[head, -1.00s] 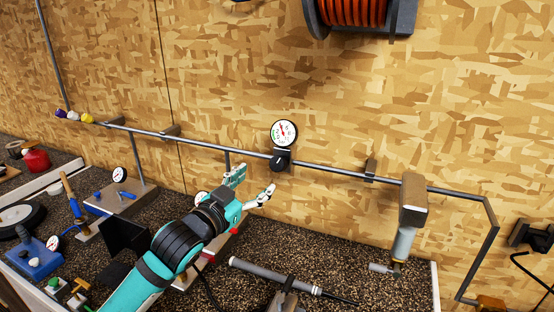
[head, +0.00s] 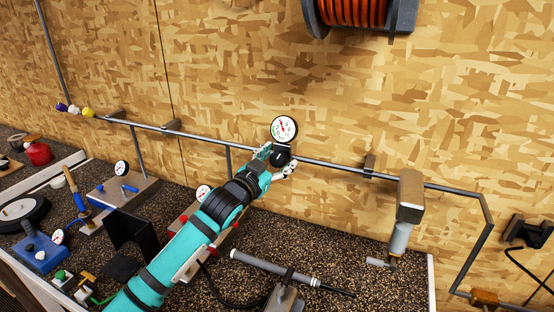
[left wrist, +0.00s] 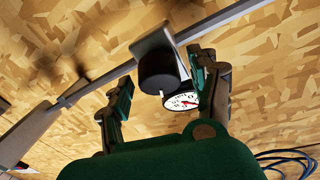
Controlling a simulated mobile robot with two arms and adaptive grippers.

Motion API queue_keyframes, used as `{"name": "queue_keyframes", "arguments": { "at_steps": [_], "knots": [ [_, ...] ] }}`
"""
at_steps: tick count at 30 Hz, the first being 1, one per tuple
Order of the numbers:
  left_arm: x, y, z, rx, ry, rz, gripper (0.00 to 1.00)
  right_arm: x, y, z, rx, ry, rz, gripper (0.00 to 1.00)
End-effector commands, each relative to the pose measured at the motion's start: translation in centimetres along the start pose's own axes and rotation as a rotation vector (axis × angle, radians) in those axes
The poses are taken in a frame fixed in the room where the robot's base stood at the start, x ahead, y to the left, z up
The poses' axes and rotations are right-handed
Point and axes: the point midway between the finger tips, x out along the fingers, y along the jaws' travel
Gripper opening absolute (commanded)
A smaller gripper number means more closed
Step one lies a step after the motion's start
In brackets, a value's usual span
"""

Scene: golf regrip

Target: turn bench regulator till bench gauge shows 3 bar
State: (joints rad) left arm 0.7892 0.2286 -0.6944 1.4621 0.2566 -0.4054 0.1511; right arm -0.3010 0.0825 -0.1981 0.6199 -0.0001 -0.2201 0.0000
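The bench gauge (head: 284,129) is a round white dial with a red needle, mounted on the pipe along the wall. Its reading is too small to make out surely. The black regulator knob (head: 280,157) sits just below the dial. My left gripper (head: 276,161) is at the knob, with one finger on each side of it. In the left wrist view the fingers are spread apart, the knob (left wrist: 158,72) is between and beyond them, and the gauge (left wrist: 181,100) shows partly behind the right finger. I see no clear contact. My right gripper is not in view.
A grey pipe (head: 330,165) runs along the wall. Several small gauges and fittings stand at left. An orange hose reel (head: 355,12) is above.

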Motion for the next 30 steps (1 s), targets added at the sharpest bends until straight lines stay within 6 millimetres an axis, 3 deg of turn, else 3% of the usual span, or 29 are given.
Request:
{"name": "queue_keyframes", "arguments": {
  "at_steps": [1, 12, 17, 30],
  "knots": [
    [-0.01, 0.0, 0.02, 0.0, 0.0, 0.0, 0.54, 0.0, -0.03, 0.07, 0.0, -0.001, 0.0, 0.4],
    [-0.03, 0.03, 0.04, -0.001, -0.001, 0.001, 0.07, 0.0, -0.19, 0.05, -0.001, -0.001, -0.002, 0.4],
    [0.02, 0.31, 0.06, -0.034, 0.001, -0.011, 0.07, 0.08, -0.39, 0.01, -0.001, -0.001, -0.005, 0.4],
    [0.04, 0.13, -0.14, -0.358, 0.009, -0.183, 0.07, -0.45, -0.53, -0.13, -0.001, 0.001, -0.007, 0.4]
  ]
}}
